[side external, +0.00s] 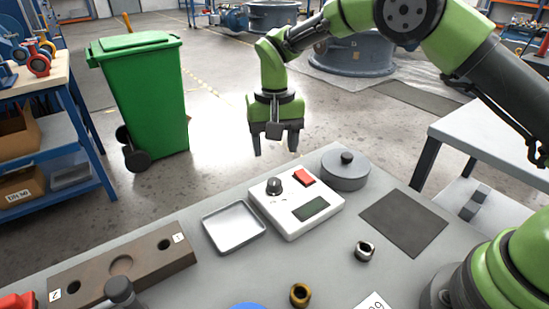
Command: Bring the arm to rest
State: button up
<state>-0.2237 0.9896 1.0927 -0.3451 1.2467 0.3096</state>
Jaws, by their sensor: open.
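My green arm reaches in from the upper right. My gripper (276,150) hangs at its end with dark fingers pointing down. The fingers are apart and nothing shows between them. In the picture it is above the far edge of the grey table (330,245), behind a white device and well clear of it. The white device (295,208) has a dark knob, a red switch and a dark display.
A metal tray (235,226), a brown block with holes (122,268), a grey round lidded part (345,172), a dark mat (404,223), a silver ring (364,251) and a brass ring (300,294) are on the table. A green bin (143,95) stands behind.

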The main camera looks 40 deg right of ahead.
jog(key=shift+r, duration=0.2)
jog(key=s+d+r+t+y, duration=0.15)
jog(key=s+r, duration=0.25)
jog(key=r, duration=0.4)
jog(key=s+d+r+t, duration=0.25)
jog(key=s+r, duration=0.25)
jog(key=r, duration=0.3)
jog(key=s+d+r+t, duration=0.1)
jog(key=s, duration=0.7)
jog(key=s+d+r+n+t, duration=0.1)
jog(key=s+t, duration=0.1)
jog(key=s, duration=0.7)
jog(key=shift+s+d, duration=0.2)
jog(key=shift+d, duration=0.1)
